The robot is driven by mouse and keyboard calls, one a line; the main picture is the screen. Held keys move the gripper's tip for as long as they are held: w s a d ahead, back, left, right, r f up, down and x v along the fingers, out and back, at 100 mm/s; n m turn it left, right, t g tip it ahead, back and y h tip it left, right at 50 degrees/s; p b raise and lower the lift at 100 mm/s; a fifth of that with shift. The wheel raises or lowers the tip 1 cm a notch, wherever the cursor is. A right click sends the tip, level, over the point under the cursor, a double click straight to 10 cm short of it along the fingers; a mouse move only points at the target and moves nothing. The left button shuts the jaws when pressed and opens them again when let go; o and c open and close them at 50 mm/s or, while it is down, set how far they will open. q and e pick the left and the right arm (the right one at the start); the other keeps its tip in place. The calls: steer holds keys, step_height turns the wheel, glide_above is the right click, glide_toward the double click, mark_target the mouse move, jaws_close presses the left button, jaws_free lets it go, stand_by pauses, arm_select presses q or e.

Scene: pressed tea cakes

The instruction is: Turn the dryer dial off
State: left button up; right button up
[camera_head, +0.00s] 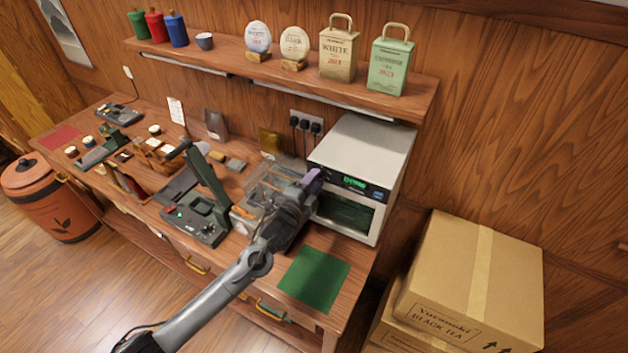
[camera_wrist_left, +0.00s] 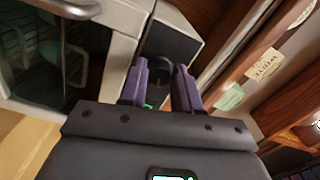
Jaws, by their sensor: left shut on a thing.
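The dryer (camera_head: 370,142) is a white box at the right end of the bench, with a glass door and a dark control panel (camera_head: 352,184) showing green digits. My left gripper (camera_head: 314,181) has its purple fingertips at the left end of this panel. In the left wrist view the two fingers of the gripper (camera_wrist_left: 163,85) stand on either side of the dark dial (camera_wrist_left: 160,66) on the black panel and are shut on it. The dial is hidden by my gripper in the head view, and its pointer cannot be made out. My right gripper is not in view.
A green mat (camera_head: 313,279) lies on the bench in front of the dryer. A clear container (camera_head: 268,180) and a dark press (camera_head: 200,212) stand left of my gripper. A shelf (camera_head: 290,68) with tins and bags runs above. Cardboard boxes (camera_head: 470,275) stand right of the bench.

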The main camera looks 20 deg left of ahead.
arm_select(q)
steer(key=n+p, duration=0.1)
steer(key=n, duration=0.6)
steer(key=n+p, duration=0.2)
steer(key=n, duration=0.5)
steer(key=shift+d+f, duration=0.15)
steer(key=shift+d, duration=0.05)
steer(key=shift+n, duration=0.6)
steer(key=o, duration=1)
steer(key=shift+s, duration=0.1)
